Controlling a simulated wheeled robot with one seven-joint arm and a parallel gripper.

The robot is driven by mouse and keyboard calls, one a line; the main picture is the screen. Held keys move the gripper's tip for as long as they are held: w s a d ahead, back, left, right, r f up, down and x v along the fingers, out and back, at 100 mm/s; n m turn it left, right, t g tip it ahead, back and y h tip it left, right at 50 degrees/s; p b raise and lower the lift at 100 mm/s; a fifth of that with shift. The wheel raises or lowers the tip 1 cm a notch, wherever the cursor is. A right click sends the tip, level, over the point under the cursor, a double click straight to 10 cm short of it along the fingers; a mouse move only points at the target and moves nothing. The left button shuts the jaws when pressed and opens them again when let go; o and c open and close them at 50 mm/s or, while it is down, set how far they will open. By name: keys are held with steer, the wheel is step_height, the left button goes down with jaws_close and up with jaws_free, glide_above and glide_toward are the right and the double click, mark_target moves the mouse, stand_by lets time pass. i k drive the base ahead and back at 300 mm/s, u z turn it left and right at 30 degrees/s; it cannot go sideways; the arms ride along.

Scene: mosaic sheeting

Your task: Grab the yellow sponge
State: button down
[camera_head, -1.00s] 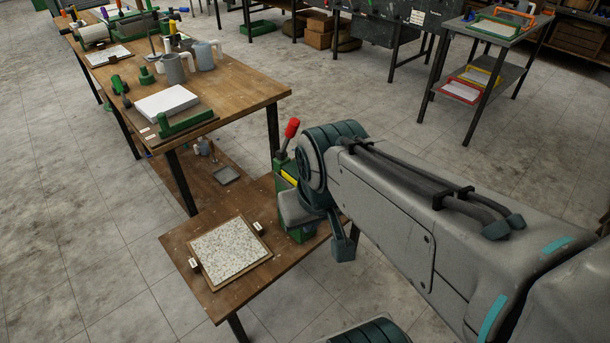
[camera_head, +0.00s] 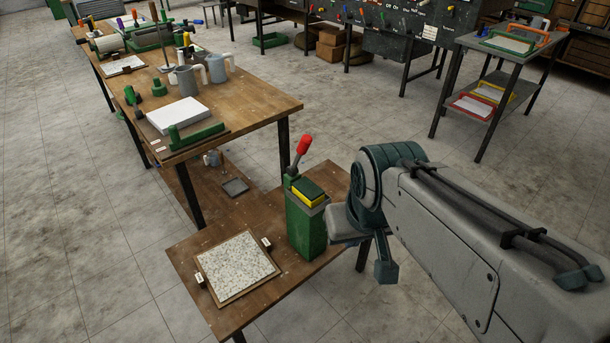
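The yellow sponge (camera_head: 308,197) has a dark green top layer. It lies on top of a green box-shaped stand (camera_head: 306,228) with a red-handled lever, on the low wooden table. My arm reaches in from the right. Its end, my gripper (camera_head: 385,268), hangs at the right of the green stand, apart from the sponge. The fingers are too small and partly hidden by the wrist to tell open from shut.
A speckled mosaic sheet in a wooden frame (camera_head: 238,263) lies on the low table (camera_head: 210,318). The red lever (camera_head: 303,146) stands up just behind the sponge. A longer workbench (camera_head: 250,101) with mugs and a white slab (camera_head: 178,115) is at the left.

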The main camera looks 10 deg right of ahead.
mark_target(308, 192)
steer(key=i, duration=0.25)
steer(key=z, duration=1.85)
steer(key=i, duration=1)
steer(key=u, duration=3.4)
